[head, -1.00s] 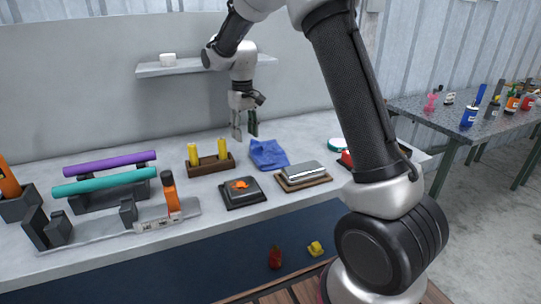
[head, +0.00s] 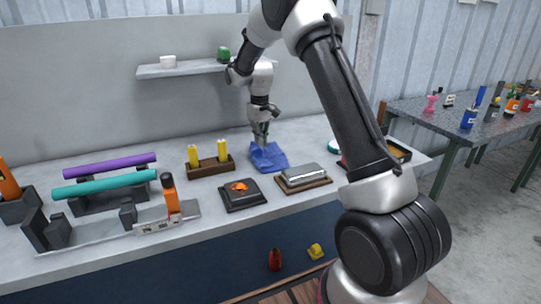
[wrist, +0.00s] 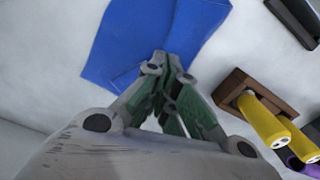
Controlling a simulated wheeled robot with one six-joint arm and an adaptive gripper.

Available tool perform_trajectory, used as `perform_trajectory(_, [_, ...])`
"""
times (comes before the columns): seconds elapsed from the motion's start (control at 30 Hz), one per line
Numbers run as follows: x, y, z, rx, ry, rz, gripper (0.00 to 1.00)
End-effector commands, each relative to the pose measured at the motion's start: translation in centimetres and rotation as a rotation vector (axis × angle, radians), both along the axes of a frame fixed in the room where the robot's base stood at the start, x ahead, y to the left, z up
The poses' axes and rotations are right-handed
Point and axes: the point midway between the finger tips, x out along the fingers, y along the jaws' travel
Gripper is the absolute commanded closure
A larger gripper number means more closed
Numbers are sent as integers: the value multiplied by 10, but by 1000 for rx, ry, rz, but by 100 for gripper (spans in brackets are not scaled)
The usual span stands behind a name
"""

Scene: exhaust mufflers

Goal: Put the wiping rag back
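The wiping rag (head: 270,158) is a crumpled blue cloth on the grey worktop, right of a holder with two yellow cylinders. In the wrist view the blue rag (wrist: 120,45) spreads out beyond the fingertips, with a raised fold running up to them. My gripper (head: 261,138) is down at the rag's back edge. In the wrist view my gripper (wrist: 168,66) has its green-sided fingers drawn together at the tips, closed on the fold of the rag. The exact pinch point is partly hidden by the fingers.
The yellow-cylinder holder (head: 210,166) stands close left of the rag. A black box with an orange top (head: 241,195) and a silver block on a wooden base (head: 303,178) stand in front. A wall shelf (head: 182,68) holds a white cup (head: 168,61) and a green item (head: 223,53).

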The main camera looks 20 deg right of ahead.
Motion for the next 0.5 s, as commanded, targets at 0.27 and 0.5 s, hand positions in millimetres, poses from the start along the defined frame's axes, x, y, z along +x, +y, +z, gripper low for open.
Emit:
perform_trajectory(0.27, [0, 0, -1, 0, 0, 0, 100])
perform_trajectory(0.5, [-1, 0, -17, 0, 3, 0, 100])
